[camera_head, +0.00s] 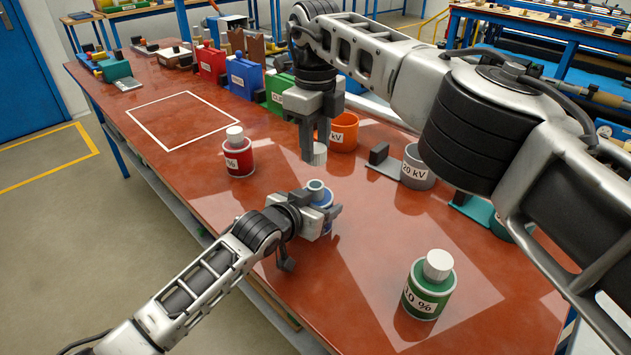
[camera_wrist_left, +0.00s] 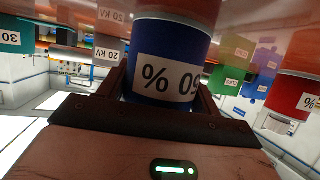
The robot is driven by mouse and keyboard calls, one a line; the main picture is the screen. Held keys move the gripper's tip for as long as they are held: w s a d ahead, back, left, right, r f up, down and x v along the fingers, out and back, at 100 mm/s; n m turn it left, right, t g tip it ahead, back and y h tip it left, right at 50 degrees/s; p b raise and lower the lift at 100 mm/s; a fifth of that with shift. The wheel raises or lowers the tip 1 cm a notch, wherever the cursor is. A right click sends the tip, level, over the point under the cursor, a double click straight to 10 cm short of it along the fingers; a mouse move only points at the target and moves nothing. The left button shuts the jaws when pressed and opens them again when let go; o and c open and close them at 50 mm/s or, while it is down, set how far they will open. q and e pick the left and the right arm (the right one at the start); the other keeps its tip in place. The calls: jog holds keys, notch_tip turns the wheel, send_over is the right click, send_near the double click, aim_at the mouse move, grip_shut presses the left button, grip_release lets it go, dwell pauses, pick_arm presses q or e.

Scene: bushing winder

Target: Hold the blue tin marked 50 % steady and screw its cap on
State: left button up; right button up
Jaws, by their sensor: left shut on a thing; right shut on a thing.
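The blue tin (camera_head: 327,199) stands on the red-brown table with its pale neck open at the top. My left gripper (camera_head: 320,214) is shut around its body. In the left wrist view the blue tin (camera_wrist_left: 165,75) sits between the fingers, its "50 %" label upside down. My right gripper (camera_head: 313,145) points down from above and is shut on a white ribbed cap (camera_head: 320,154). The cap is above the tin's neck, with a visible gap between them. The fingers partly hide both the cap and the tin.
A capped red tin (camera_head: 238,158) stands to the left and a capped green tin (camera_head: 428,290) marked 10 % at the front right. An orange cup (camera_head: 343,133) and a grey 20 kV cup (camera_head: 417,166) stand behind. A white-outlined square (camera_head: 180,122) is empty.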

send_over(315, 185)
notch_tip(315, 185, down, 4)
jog(key=shift+w+f, duration=0.1)
dwell(0.5)
jog(key=shift+f, duration=0.85)
jog(key=shift+f, duration=0.55)
